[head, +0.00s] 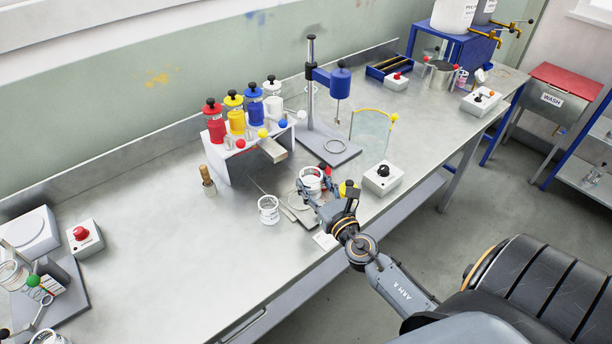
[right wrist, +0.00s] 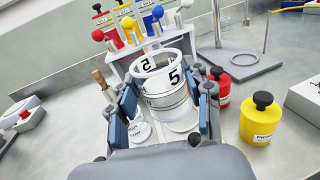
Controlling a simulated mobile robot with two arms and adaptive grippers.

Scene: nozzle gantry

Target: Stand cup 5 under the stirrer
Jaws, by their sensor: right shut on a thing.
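Cup 5 (head: 311,181) is a white cup with a black "5", large in the right wrist view (right wrist: 168,88). My right gripper (head: 318,193) is shut on it, with blue-padded fingers on both sides of its wall in the right wrist view (right wrist: 166,108). The cup is about upright; I cannot tell whether its base touches anything. The stirrer (head: 340,83) is a blue motor on a post with a thin shaft pointing down. Its grey base plate (head: 322,152) with a ring stands behind and right of the cup, and the ring spot is empty. My left gripper is not in view.
A white rack (head: 222,160) with red, yellow, blue and white bottles stands left of the stirrer. Another cup (head: 268,210) is left of my right gripper. A yellow bottle (right wrist: 262,120) and a red bottle (right wrist: 221,88) stand close right. A switch box (head: 383,178) is farther right.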

